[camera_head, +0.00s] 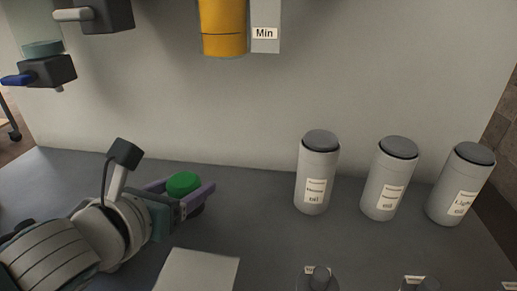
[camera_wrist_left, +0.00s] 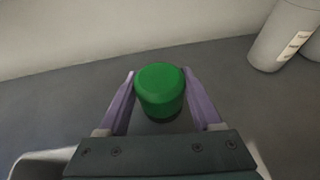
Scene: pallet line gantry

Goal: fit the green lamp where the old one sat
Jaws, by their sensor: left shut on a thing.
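The green lamp (camera_head: 183,182) is a short round cap-like piece, held upright between the purple fingers of my left gripper (camera_head: 188,194). It also shows in the left wrist view (camera_wrist_left: 160,88), with a finger on each side of it. My left gripper is shut on the lamp, low over the grey bench top near the wall. I cannot tell whether the lamp's underside touches the bench. The place where the old lamp sat cannot be made out in either view. My right gripper is not in view.
Grey-lidded oil canisters (camera_head: 317,175), (camera_head: 390,182), (camera_head: 460,187) stand at right. A yellow cylinder (camera_head: 222,28) beside a "Min" plate (camera_head: 265,35) hangs above. A black valve block with a blue lever (camera_head: 18,79) is upper left. A pale panel (camera_head: 198,272) lies in front.

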